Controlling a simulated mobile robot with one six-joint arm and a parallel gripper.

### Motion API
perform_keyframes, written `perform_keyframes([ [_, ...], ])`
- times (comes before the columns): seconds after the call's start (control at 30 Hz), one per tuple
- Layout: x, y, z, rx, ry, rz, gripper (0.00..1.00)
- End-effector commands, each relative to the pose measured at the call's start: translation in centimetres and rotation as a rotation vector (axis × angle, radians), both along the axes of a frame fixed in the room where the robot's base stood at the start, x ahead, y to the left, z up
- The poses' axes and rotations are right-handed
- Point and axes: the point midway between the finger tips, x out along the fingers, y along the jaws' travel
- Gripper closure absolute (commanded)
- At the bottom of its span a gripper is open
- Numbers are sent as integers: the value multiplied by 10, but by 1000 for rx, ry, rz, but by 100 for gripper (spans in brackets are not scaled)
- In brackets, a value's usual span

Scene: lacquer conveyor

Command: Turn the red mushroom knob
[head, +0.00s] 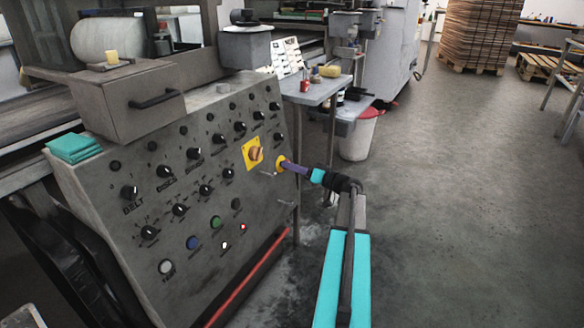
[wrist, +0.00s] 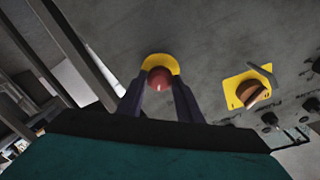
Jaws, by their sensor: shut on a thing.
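The red mushroom knob (wrist: 158,78) sits on a round yellow plate (wrist: 162,62) on the grey control panel (head: 225,110). The plate also shows in the head view (head: 280,162), where my gripper (head: 287,165) hides the knob. In the wrist view, the two dark purple fingers of my gripper (wrist: 159,88) stand on either side of the knob, one left and one right. My gripper is shut on the knob, reaching it from the right side of the panel in the head view.
An orange rotary knob (head: 256,154) on a square yellow plate is close beside it. Several black dials and coloured buttons cover the panel. A side table (head: 318,92) and a bin (head: 358,138) stand behind. The floor to the right is clear.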

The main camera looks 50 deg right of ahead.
Motion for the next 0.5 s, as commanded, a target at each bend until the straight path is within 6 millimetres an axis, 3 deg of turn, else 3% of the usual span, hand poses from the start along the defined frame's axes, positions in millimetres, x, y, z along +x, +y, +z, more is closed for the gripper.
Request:
perform_keyframes([
  [0.37, 1, 2, -1, 7, 4, 4, 90],
  [0.4, 1, 2, -1, 7, 4, 4, 63],
  [0.5, 1, 2, -1, 7, 3, 4, 49],
])
